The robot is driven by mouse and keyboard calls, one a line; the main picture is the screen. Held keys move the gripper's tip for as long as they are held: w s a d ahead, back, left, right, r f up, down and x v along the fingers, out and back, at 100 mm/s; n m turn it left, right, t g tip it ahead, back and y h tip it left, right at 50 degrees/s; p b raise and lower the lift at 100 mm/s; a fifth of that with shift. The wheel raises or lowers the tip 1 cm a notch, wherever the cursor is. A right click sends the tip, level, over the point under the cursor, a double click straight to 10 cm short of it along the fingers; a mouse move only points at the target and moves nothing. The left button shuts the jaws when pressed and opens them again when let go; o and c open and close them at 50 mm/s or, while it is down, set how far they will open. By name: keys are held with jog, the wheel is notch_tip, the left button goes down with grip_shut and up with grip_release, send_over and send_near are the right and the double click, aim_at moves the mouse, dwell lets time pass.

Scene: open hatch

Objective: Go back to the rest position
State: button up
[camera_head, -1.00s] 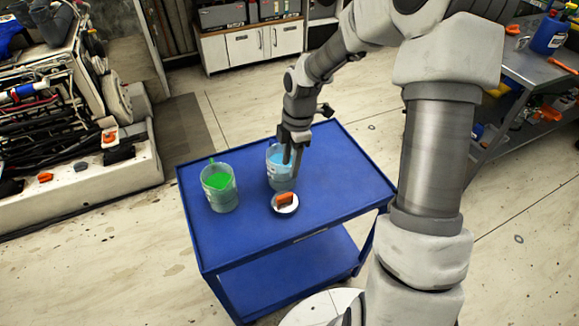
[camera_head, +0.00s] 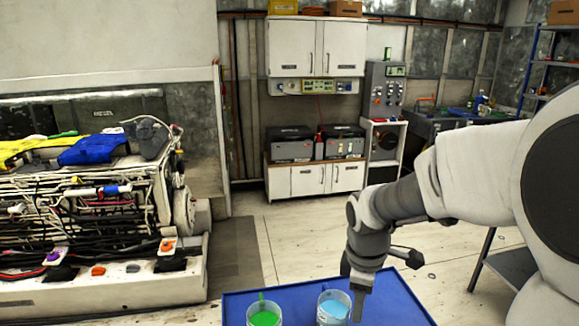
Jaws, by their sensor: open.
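My gripper (camera_head: 357,305) hangs from my arm at the lower right of the head view, fingers pointing down. Its fingertips are at the right rim of a clear container with light blue content (camera_head: 333,306). I cannot tell whether they are inside, above or in front of it. A second clear container with bright green content (camera_head: 264,316) stands to its left. Both stand on a blue cart (camera_head: 396,296), cut off by the lower picture edge.
An engine-like machine (camera_head: 90,220) with cables and pipes stands at the left. White cabinets (camera_head: 315,180) line the back wall. A workbench (camera_head: 500,268) is at the right, partly behind my arm. The floor (camera_head: 300,238) between cart and cabinets is clear.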

jog(key=s+r+m+t, duration=0.4)
jog(key=s+r+m, duration=0.7)
jog(key=s+m, duration=0.3)
jog(key=shift+s+r+y, duration=0.3)
jog(key=shift+s+r, duration=0.05)
jog(key=shift+s, duration=0.7)
